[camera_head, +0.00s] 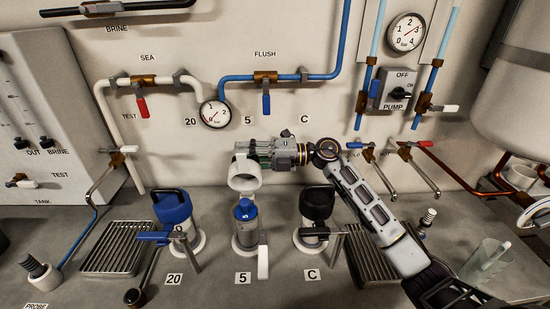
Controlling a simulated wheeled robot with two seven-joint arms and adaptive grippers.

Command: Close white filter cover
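The white filter cover (244,181) is at the centre, raised open above and behind the housing marked 5. Its round open underside faces forward. A blue and grey filter cartridge (246,212) stands upright in the uncovered housing. A white lever (263,262) hangs at the housing's front right. My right gripper (246,152) reaches in from the right along the wall and is at the top of the cover, overlapping it in the view. Its fingertips are partly hidden, so I cannot tell whether they are open or gripping. My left gripper is not in view.
The blue-capped housing 20 (174,208) stands to the left and the black-capped housing C (317,204) to the right, both covered. My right forearm crosses above the right drain grate (372,262). A clear jug (487,261) stands at right. Pipes and valves line the wall.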

